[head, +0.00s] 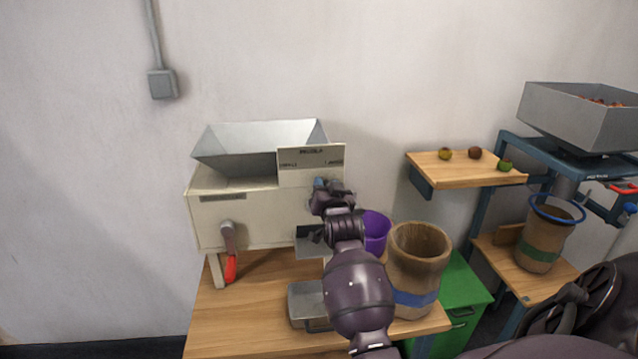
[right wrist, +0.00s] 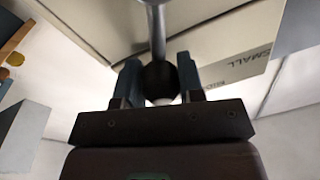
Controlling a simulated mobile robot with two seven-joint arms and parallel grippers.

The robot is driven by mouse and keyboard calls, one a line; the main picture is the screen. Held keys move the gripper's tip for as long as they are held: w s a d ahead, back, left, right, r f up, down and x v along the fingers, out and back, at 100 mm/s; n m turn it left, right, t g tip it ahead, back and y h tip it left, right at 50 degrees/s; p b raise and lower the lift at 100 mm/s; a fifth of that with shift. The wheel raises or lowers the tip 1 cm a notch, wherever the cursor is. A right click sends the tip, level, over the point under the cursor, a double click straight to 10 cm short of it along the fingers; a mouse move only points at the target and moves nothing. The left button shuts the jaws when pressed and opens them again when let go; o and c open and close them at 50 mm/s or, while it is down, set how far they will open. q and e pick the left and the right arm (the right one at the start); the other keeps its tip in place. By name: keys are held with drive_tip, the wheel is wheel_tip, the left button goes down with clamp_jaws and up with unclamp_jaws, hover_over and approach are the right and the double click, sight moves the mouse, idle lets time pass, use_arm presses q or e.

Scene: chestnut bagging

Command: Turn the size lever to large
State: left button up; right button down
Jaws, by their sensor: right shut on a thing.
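The cream sorting machine (head: 240,222) stands on the wooden table and has a pale label plate (head: 311,168) at its upper right front. My right gripper (head: 322,186) is at the machine's right end, just below the plate. In the right wrist view the size lever shows as a metal rod (right wrist: 157,35) ending in a dark round knob (right wrist: 160,80). My right gripper's fingers (right wrist: 159,82) are shut on this knob, one on each side. The word SMALL and part of another word show on the plate (right wrist: 235,70) to the right of the knob. The lever is hidden by my gripper in the head view.
A grey hopper (head: 262,145) tops the machine, and a crank with a red handle (head: 231,268) hangs at its front. A purple bucket (head: 376,232) and a brown basket (head: 415,262) stand close to my right arm.

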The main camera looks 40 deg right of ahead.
drive_tip(key=shift+s+d+f+m+p, duration=0.15)
drive_tip(key=shift+d+f+m, duration=0.1)
drive_tip(key=shift+m, duration=0.3)
drive_tip(key=shift+s+d+f+m+p, duration=0.15)
drive_tip(key=shift+d+m, duration=0.1)
drive_tip(key=shift+m, duration=0.3)
drive_tip(key=c, duration=0.7)
unclamp_jaws()
drive_tip(key=shift+c, duration=0.2)
drive_tip(key=shift+r, duration=0.15)
wheel_tip(320, 180, up, 20)
